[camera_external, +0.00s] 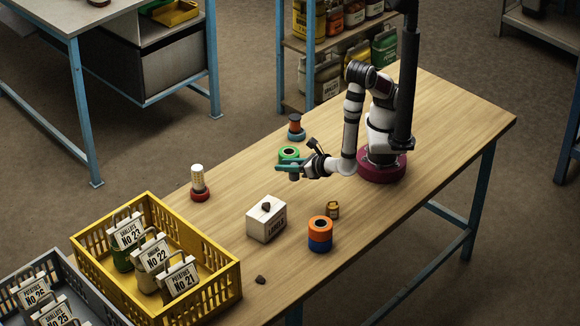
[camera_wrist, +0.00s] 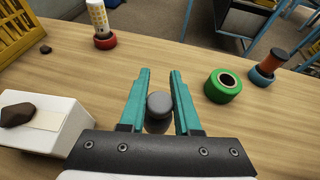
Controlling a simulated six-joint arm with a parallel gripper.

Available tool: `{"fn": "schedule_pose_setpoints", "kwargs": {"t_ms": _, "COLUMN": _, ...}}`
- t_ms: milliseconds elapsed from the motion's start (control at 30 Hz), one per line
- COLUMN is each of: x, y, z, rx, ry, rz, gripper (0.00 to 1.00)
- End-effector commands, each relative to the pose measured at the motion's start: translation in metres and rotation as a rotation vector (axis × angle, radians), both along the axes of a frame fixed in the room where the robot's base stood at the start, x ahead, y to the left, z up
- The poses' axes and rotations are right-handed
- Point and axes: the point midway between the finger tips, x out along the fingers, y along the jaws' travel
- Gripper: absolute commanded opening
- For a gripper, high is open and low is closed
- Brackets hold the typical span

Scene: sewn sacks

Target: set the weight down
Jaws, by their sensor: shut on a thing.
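The weight looks like a dark grey, round-topped cylinder (camera_wrist: 159,104) between my gripper's teal fingers in the wrist view. My gripper (camera_wrist: 159,74) is shut on it. In the external view my gripper (camera_external: 288,168) is low over the table, just in front of a green roll. The weight is small there and partly hidden by the fingers. I cannot tell whether its underside touches the table.
The green roll (camera_wrist: 223,86) is close on the right. A white box (camera_external: 266,220) with a brown stone on top is to the left. A stacked orange and blue roll (camera_external: 320,234) and a brass-coloured piece (camera_external: 333,210) stand nearer the front edge. A yellow crate (camera_external: 205,292) holds tagged sacks.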

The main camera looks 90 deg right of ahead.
Motion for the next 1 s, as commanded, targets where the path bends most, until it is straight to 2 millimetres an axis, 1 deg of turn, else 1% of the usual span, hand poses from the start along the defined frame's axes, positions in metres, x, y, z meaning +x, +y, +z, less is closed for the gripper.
{"fn": "schedule_pose_setpoints", "kwargs": {"t_ms": 33, "x": 0.0, "y": 0.0, "z": -0.012, "rx": -0.006, "ry": 0.003, "rz": 0.0, "gripper": 0.0}}
{"fn": "schedule_pose_setpoints", "kwargs": {"t_ms": 100, "x": 0.0, "y": -0.001, "z": -0.028, "rx": -0.006, "ry": 0.003, "rz": 0.0, "gripper": 0.0}}
{"fn": "schedule_pose_setpoints", "kwargs": {"t_ms": 167, "x": 0.0, "y": 0.0, "z": -0.039, "rx": -0.003, "ry": 0.002, "rz": 0.001, "gripper": 0.0}}
{"fn": "schedule_pose_setpoints", "kwargs": {"t_ms": 300, "x": 0.0, "y": 0.0, "z": -0.069, "rx": -0.003, "ry": 0.002, "rz": 0.001, "gripper": 0.0}}
{"fn": "schedule_pose_setpoints", "kwargs": {"t_ms": 333, "x": 0.0, "y": 0.0, "z": -0.073, "rx": -0.003, "ry": 0.002, "rz": 0.002, "gripper": 0.0}}
{"fn": "schedule_pose_setpoints", "kwargs": {"t_ms": 400, "x": 0.0, "y": 0.0, "z": -0.079, "rx": -0.002, "ry": 0.001, "rz": 0.001, "gripper": 0.0}}
{"fn": "schedule_pose_setpoints", "kwargs": {"t_ms": 700, "x": 0.0, "y": 0.0, "z": -0.081, "rx": -0.001, "ry": 0.001, "rz": 0.0, "gripper": 0.0}}
{"fn": "schedule_pose_setpoints", "kwargs": {"t_ms": 733, "x": 0.0, "y": 0.0, "z": -0.082, "rx": 0.0, "ry": 0.001, "rz": 0.001, "gripper": 0.33}}
{"fn": "schedule_pose_setpoints", "kwargs": {"t_ms": 800, "x": 0.0, "y": 0.0, "z": -0.081, "rx": 0.001, "ry": 0.001, "rz": 0.001, "gripper": 0.46}}
{"fn": "schedule_pose_setpoints", "kwargs": {"t_ms": 900, "x": 0.0, "y": 0.0, "z": -0.081, "rx": 0.0, "ry": 0.001, "rz": 0.001, "gripper": 0.61}}
{"fn": "schedule_pose_setpoints", "kwargs": {"t_ms": 1000, "x": 0.0, "y": 0.0, "z": -0.081, "rx": 0.0, "ry": 0.001, "rz": 0.001, "gripper": 0.61}}
